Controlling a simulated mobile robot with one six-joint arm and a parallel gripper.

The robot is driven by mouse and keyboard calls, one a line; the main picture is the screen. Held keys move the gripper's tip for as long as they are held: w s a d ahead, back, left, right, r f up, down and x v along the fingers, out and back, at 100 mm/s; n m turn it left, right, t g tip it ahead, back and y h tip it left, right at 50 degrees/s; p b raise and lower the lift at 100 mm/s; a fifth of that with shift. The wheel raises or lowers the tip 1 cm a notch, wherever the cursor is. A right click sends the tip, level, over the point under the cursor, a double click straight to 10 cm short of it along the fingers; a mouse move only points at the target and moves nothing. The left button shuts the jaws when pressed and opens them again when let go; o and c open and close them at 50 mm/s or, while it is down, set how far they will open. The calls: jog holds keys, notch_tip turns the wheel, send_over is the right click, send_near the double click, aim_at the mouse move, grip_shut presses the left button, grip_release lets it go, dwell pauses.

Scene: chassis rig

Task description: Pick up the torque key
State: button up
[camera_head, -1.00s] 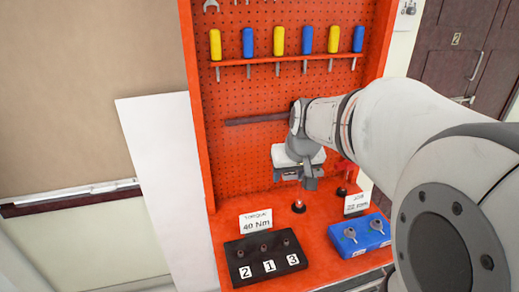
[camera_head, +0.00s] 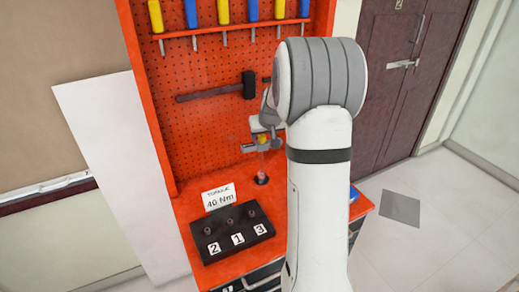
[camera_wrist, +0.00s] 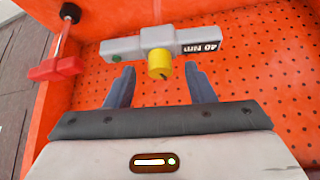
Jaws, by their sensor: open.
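The torque key shows in the wrist view as a grey crossbar handle (camera_wrist: 185,40) marked 40 NM, with a yellow cap (camera_wrist: 160,64). My gripper (camera_wrist: 160,84) is open, its two fingers on either side of the yellow cap with gaps; I see no grip. In the head view the torque key (camera_head: 262,139) stands upright in a dark holder on the red bench, and my gripper is at its top, partly hidden by my arm. A second key with a red handle (camera_wrist: 58,67) is at the left in the wrist view.
A black block (camera_head: 237,232) with labels 2, 1, 3 and a "Torque 40 Nm" card (camera_head: 218,196) stand on the bench. A red pegboard (camera_head: 200,120) with a hammer (camera_head: 215,92) and screwdrivers rises behind. My arm hides most of a blue block (camera_head: 354,194).

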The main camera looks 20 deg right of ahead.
jog(key=shift+x, duration=1)
grip_shut()
jog(key=shift+r, duration=0.1)
